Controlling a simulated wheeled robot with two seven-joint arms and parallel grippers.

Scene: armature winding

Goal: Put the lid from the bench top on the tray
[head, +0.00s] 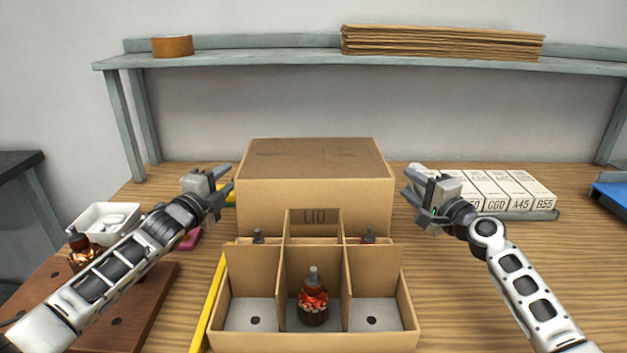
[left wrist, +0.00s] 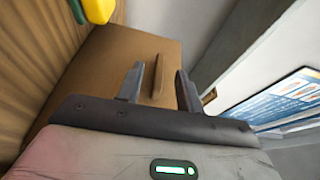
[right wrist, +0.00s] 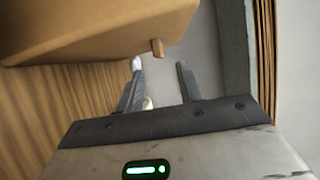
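The lid (head: 315,160) is a large closed-top cardboard box shape standing on the bench behind the tray. A label reading LID shows low at its front. The tray (head: 250,344) is an open cardboard box with dividers, in front of the lid. A copper-wound armature (head: 313,300) stands in its front middle compartment; two more tops show in the back row. My left gripper (head: 228,180) is open and empty, left of the lid; a tab on the lid side (left wrist: 157,80) shows beyond its fingers. My right gripper (head: 408,182) is open and empty, right of the lid, with another tab (right wrist: 158,48) ahead.
A shelf (head: 270,62) with tape (head: 172,46) and flat cardboard (head: 440,42) runs behind. White boxes (head: 515,192) stand at right, a blue bin (head: 612,193) at the far right. A white dish (head: 103,218), brown board (head: 140,300) and yellow strip (head: 208,305) lie left.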

